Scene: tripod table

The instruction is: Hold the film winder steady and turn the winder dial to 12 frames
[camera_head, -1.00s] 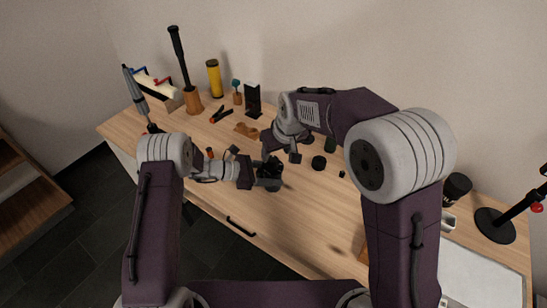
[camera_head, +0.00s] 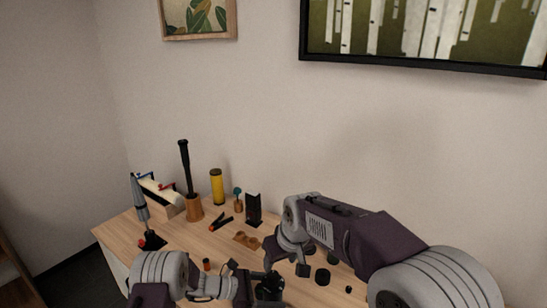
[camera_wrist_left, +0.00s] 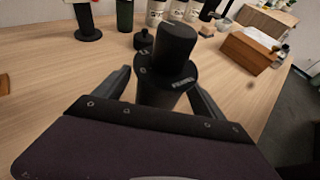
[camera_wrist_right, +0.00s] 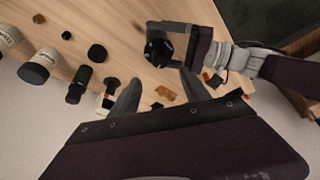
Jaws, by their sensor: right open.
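The black film winder (camera_wrist_left: 160,95) stands between my left gripper's fingers (camera_wrist_left: 165,95) in the left wrist view, with a round flange and a knob (camera_wrist_left: 176,42) on top. The flange carries small pale markings too small to read. In the right wrist view the winder (camera_wrist_right: 158,48) shows beyond my right gripper (camera_wrist_right: 157,90), which is open, empty and apart from it. In the head view the winder (camera_head: 268,289) is low, near the bottom edge, partly hidden by the left gripper.
On the table (camera_head: 205,240) stand a yellow cylinder (camera_head: 217,187), a dark stick in a wooden base (camera_head: 194,207), a black stand (camera_head: 254,208) and a brown wooden piece (camera_head: 246,239). Small black round items (camera_head: 322,277) lie right of the winder. Table around it is partly bare.

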